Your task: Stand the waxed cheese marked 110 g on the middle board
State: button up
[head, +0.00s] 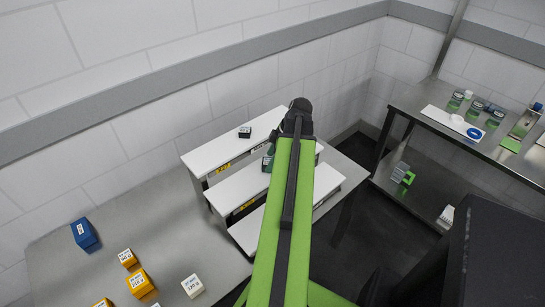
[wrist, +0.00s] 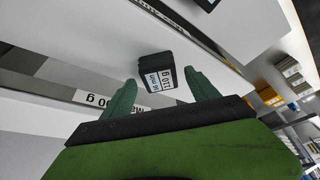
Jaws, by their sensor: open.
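The black waxed cheese (wrist: 158,72) with a white label reading 110 g shows in the wrist view. It appears to stand upright on the white middle board (head: 232,189) of the stepped rack. My gripper (wrist: 162,88) is open, with one green finger on each side of the cheese's near end. A gap shows between the cheese and each finger. In the head view my green arm reaches over the rack and hides most of the gripper and the cheese's surroundings.
Another black block (head: 245,132) stands on the rear, higher board (head: 213,155). The front board (head: 246,232) is partly behind my arm. A blue block (head: 86,235), several yellow blocks (head: 140,283) and a white block (head: 193,286) are on the steel table (head: 170,225).

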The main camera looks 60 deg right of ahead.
jog(key=p+v, duration=0.8)
jog(key=v, duration=0.2)
jog(key=shift+r, duration=0.1)
jog(key=w+a+g, duration=0.1)
jog(key=w+a, duration=0.5)
jog(key=a, duration=0.1)
jog(key=w+a+f+m+g, duration=0.1)
jog(key=w+a, duration=0.6)
jog(key=w+a+m, duration=0.1)
jog(key=w+a, duration=0.5)
jog(key=a, duration=0.1)
jog(key=shift+w+a+f+g, duration=0.15)
jog(key=shift+w+a+g, duration=0.15)
jog(key=shift+a+g, duration=0.1)
jog(key=w+a+m+h, duration=0.1)
jog(key=w+a, duration=0.2)
jog(key=a, duration=1.1)
jog(key=w+a+m+g+h, duration=0.1)
jog(key=w+a+m, duration=0.1)
jog(key=a, duration=1.3)
jog(key=shift+w+f, duration=0.25)
jog(key=shift+w, duration=0.3)
